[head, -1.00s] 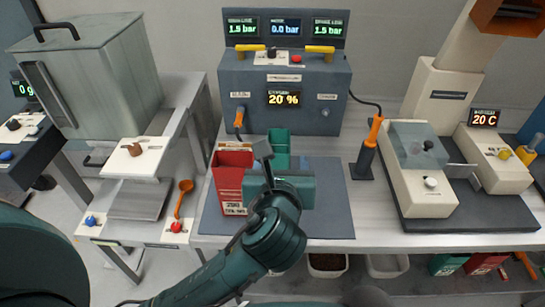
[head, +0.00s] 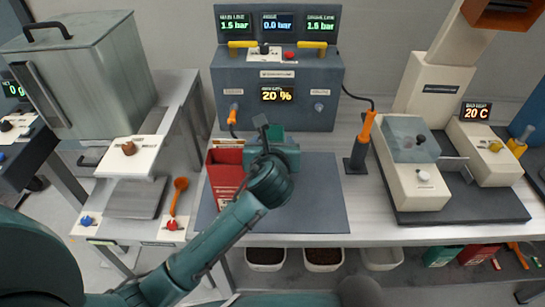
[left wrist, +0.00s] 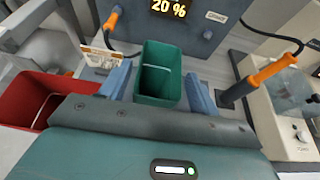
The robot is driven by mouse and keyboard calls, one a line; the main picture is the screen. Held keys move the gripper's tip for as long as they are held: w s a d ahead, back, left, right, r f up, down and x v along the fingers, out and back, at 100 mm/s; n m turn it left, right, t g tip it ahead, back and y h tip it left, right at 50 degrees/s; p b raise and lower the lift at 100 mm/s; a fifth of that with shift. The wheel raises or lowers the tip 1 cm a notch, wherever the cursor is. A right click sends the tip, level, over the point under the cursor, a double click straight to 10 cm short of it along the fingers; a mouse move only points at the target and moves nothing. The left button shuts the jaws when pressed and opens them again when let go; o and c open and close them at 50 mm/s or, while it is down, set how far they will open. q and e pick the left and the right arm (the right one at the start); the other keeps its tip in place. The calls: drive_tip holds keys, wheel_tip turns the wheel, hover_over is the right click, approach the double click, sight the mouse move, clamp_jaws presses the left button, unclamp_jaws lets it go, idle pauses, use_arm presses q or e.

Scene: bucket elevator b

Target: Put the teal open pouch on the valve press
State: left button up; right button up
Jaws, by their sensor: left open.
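The teal open pouch (left wrist: 158,62) stands upright with its mouth up in the left wrist view, between the two blue-grey fingers of my left gripper (left wrist: 157,78). The fingers are apart, one on each side of it; whether either touches it I cannot tell. In the head view my left gripper (head: 268,142) covers most of the pouch (head: 275,131). A cream device with a clear cover (head: 408,140) at the right may be the valve press; its labels are too small to read. My right gripper is out of view.
A red open pouch (head: 224,172) stands just left of the teal one on the grey mat (head: 318,195). The grey box (head: 277,95) reading 20 % stands behind. An orange-handled tool (head: 361,145) stands upright between the mat and the cream device. The mat's right part is clear.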

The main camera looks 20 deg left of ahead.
use_arm(q)
drive_tip(key=shift+w+a+f, duration=0.15)
drive_tip(key=shift+w+f, duration=0.05)
drive_tip(key=shift+w, duration=0.2)
drive_tip(key=c, duration=0.5)
